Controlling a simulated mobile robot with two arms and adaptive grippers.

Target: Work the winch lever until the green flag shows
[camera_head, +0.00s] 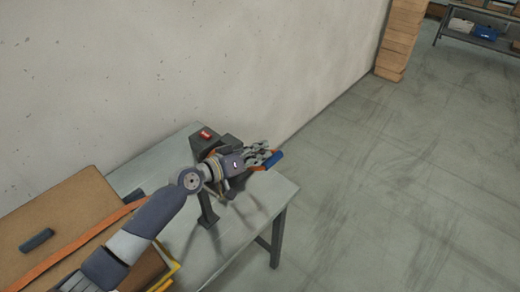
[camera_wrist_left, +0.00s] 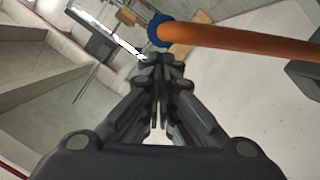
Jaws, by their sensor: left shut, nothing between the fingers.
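The winch (camera_head: 207,146) is a dark unit on the grey table against the wall, with a red patch on its top; I see no green flag. Its lever is an orange bar with a blue end (camera_head: 273,159), partly hidden behind my left gripper in the head view. My left gripper (camera_head: 265,152) is shut and empty, close to the blue end. In the left wrist view the orange lever (camera_wrist_left: 240,43) runs across the upper right, its blue end (camera_wrist_left: 160,30) just beyond the shut fingertips (camera_wrist_left: 162,62). Whether they touch it I cannot tell. My right gripper is not in view.
The grey table (camera_head: 270,192) has a bare right corner. A brown board or box (camera_head: 65,215) with an orange strap and a dark small item lies at the left. Stacked cardboard boxes (camera_head: 400,40) and a shelf (camera_head: 475,42) stand far off. The floor at right is clear.

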